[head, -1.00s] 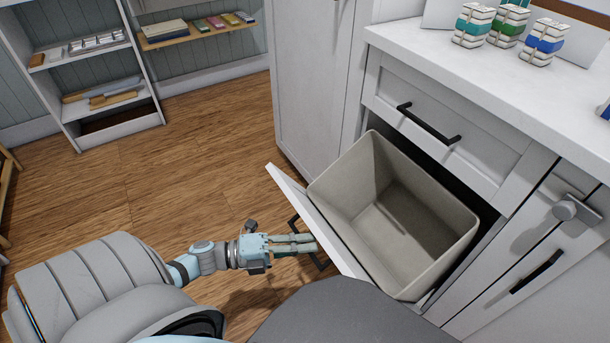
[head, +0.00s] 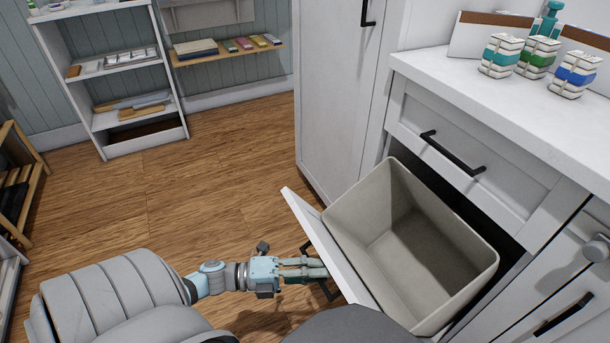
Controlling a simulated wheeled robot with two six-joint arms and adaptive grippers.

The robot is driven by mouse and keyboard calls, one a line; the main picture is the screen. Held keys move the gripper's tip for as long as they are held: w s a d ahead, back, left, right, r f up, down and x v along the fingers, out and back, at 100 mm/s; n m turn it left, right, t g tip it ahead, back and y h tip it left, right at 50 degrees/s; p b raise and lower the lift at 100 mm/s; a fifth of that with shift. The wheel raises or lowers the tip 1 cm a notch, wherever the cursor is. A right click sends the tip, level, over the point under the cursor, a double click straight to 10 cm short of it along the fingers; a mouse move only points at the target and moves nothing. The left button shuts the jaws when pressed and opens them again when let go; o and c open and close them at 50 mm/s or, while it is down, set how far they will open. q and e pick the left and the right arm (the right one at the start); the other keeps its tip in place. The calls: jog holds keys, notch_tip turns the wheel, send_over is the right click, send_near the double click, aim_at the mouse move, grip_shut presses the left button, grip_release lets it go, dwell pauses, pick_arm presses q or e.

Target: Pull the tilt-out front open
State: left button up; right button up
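The white tilt-out front (head: 329,246) leans outward from the cabinet, its top edge well away from the frame. A beige bin (head: 385,205) sits behind it, tilted with it, and looks empty. A black bar handle (head: 318,270) is on the outer face of the front, partly hidden by my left gripper. My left gripper (head: 318,268) is at this handle, its fingers reaching toward the front's outer face. Whether the fingers are closed around the bar cannot be seen clearly. My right gripper is not in view.
A closed drawer with a black handle (head: 452,152) is above the opening. The white counter (head: 480,105) carries several banded bundles (head: 538,57). A tall white cabinet (head: 340,95) stands behind. Wooden floor (head: 200,190) is clear to the left, before shelves (head: 115,75).

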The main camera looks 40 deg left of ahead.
pick_arm(q)
jog(key=v, duration=1.1)
jog(key=shift+s+a, duration=0.2)
jog(key=shift+s, duration=0.05)
